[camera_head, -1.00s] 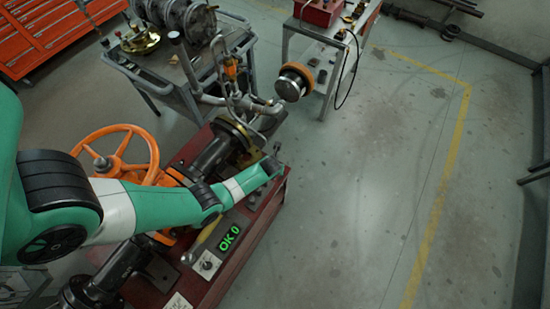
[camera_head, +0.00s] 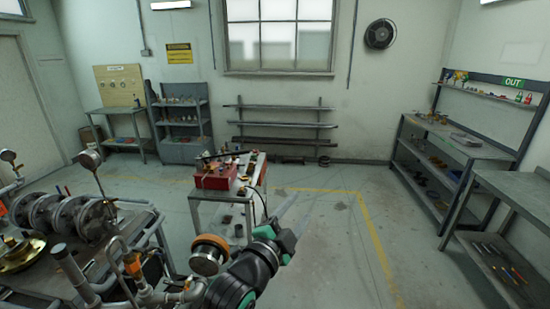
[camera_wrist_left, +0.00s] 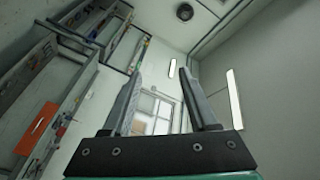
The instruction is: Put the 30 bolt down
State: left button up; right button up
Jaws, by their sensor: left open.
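I cannot make out the 30 bolt in either view. My left gripper (camera_head: 296,214) is stretched out over the floor in the head view, right of the small cart. Its two fingers are apart in the left wrist view (camera_wrist_left: 161,80), with nothing between them. In the wrist view it points up toward the window and ceiling. No bolt shows near the fingers. My right gripper is not in view.
A small cart (camera_head: 199,193) with a red box (camera_head: 214,177) stands mid-floor. A pipe with an orange-rimmed round part (camera_head: 208,252) is close left of my arm. Workbenches (camera_head: 461,150) line the right. Floor inside the yellow line (camera_head: 376,255) looks clear.

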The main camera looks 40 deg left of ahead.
pick_arm(q)
jog(key=s+d+r+n+t+h, duration=0.2)
jog(key=s+d+r+n+t, duration=0.2)
jog(key=s+r, duration=0.5)
jog(key=s+d+r+n+t+h, duration=0.3)
jog(key=s+r, duration=0.7)
jog(key=r, duration=0.8)
jog(key=d+n+t, duration=0.1)
jog(key=d+t, duration=0.1)
jog(key=d, duration=0.1)
jog(key=shift+r+t+h, duration=0.15)
jog(key=shift+t+h, duration=0.15)
